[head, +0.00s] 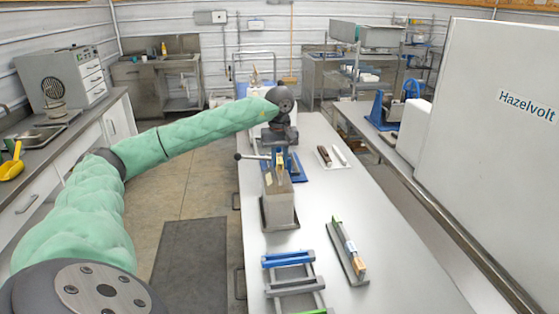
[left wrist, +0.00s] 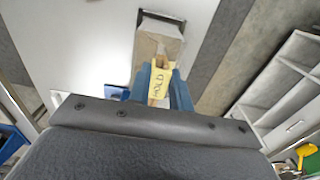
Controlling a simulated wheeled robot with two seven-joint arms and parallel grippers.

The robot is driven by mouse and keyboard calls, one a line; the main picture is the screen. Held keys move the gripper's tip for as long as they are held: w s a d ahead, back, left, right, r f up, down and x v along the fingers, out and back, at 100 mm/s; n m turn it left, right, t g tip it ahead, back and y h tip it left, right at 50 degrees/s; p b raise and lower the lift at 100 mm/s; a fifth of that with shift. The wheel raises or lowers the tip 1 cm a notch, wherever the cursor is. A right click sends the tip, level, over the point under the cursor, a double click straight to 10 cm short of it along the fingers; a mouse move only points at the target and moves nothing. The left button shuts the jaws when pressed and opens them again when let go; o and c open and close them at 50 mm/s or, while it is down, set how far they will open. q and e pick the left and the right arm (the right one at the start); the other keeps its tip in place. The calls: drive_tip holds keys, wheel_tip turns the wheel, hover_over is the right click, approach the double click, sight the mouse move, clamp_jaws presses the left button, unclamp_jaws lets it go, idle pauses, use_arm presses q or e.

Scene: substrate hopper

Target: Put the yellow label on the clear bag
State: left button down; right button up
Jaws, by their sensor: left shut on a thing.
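The yellow label (left wrist: 158,83), printed "HOLD", is between the blue fingers of my left gripper (left wrist: 163,78), which is shut on it. In the head view the label (head: 280,160) shows small below my left wrist, with the gripper (head: 281,168) pointing down over the bag. The clear bag (head: 280,210) stands upright on the table, full of grey-tan material. In the left wrist view the bag (left wrist: 158,47) lies just beyond the fingertips. I cannot tell whether the label touches it. My right gripper is not in view.
The bag stands on a dark tray (head: 266,226) on the long white table (head: 385,235). A blue-and-grey rack (head: 290,284) and a narrow tray (head: 337,243) with a long tool stand nearer. Another small tray (head: 323,157) lies behind right. The table's right side is clear.

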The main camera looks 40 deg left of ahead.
use_arm(q)
drive_tip(key=c, duration=1.2)
unclamp_jaws()
drive_tip(key=shift+o, duration=0.5)
drive_tip(key=o, duration=0.5)
drive_tip(key=shift+c, duration=0.2)
drive_tip(key=shift+r+p, duration=1.4)
drive_tip(key=shift+r, duration=2.1)
